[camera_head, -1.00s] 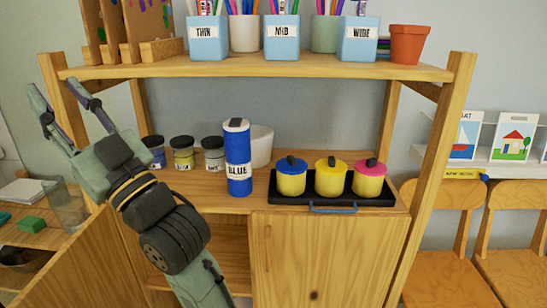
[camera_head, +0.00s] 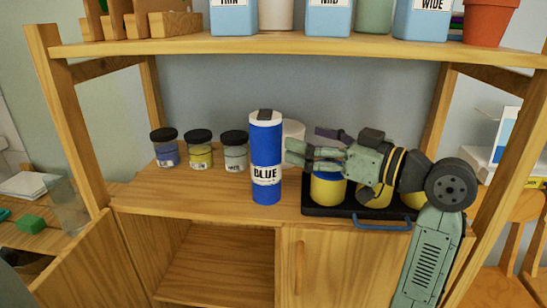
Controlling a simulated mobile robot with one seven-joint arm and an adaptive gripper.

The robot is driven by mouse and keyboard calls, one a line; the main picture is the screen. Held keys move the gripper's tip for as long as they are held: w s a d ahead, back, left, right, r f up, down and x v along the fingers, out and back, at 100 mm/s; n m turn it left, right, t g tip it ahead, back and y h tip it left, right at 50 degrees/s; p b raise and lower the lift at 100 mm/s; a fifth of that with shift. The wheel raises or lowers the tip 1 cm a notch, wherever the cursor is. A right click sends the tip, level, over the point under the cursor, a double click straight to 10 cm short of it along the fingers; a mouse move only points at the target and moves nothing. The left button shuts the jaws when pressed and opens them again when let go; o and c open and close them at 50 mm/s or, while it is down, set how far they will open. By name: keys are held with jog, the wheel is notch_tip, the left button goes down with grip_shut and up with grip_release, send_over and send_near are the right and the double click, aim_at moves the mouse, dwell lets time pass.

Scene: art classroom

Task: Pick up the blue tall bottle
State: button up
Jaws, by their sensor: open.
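The blue tall bottle (camera_head: 266,148) stands upright on the shelf's middle board, with a white cap with a dark top and a white "BLUE" label. My gripper (camera_head: 302,154) is just to the right of the bottle, its fingers pointing left towards it at about mid-height. The fingers look open with nothing between them, and I cannot tell whether the nearest fingertip touches the bottle.
A black tray (camera_head: 316,210) with yellow pots (camera_head: 328,190) lies right of the bottle. A white container (camera_head: 293,131) stands behind the bottle. Small jars, including a white one (camera_head: 235,152), stand to its left.

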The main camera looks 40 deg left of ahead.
aim_at(279, 132)
jog(key=a+p, duration=0.1)
jog(key=a, duration=0.3)
jog(key=shift+s+a, duration=0.1)
jog(key=shift+a, duration=0.1)
jog(key=shift+a+f+p, duration=0.15)
jog(key=shift+a+p, duration=0.3)
jog(key=shift+a, duration=1.1)
jog(key=shift+a+f+p, duration=0.15)
jog(key=shift+a+p, duration=0.3)
jog(key=shift+a, duration=1.1)
jog(key=shift+c, duration=0.3)
grip_shut()
